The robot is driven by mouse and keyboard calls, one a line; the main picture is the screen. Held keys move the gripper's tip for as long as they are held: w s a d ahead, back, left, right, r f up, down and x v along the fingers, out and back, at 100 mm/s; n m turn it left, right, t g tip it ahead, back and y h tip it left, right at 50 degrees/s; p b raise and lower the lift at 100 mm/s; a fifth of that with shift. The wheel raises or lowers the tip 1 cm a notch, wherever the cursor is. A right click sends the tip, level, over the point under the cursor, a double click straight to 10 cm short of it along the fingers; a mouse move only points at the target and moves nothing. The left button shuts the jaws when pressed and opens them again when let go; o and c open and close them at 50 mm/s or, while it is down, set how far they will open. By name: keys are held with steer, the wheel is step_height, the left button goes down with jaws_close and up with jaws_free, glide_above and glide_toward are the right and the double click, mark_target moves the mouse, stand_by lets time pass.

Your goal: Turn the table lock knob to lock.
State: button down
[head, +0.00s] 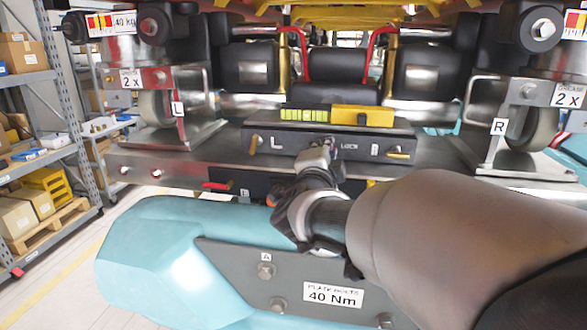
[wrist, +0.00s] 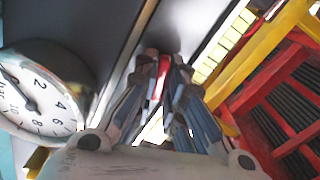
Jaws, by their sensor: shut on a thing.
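My gripper (head: 324,150) reaches that face just left of the label. In the wrist view its two fingers (wrist: 160,75) are shut with a narrow red piece (wrist: 161,76) between their tips, which looks like the lock knob. The fingers and wrist hide most of the knob in the head view, so its turn angle cannot be told.
A yellow block (head: 362,116) and a yellow-green strip (head: 303,115) lie on top of the panel. A round dial gauge (wrist: 40,90) is left of the fingers in the wrist view. A teal body with a "40 Nm" plate (head: 333,295) lies below my arm. Shelves (head: 60,130) stand at left.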

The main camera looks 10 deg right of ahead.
steer(key=shift+m+b, duration=1.6)
steer(key=shift+r, duration=0.15)
steer(key=c, duration=2)
jaws_free()
steer(key=shift+w+d, duration=0.1)
steer(key=shift+o, duration=0.2)
steer(key=shift+s+a, duration=0.3)
steer(key=shift+s, duration=0.25)
steer(key=v, duration=1)
steer(key=shift+s, duration=0.45)
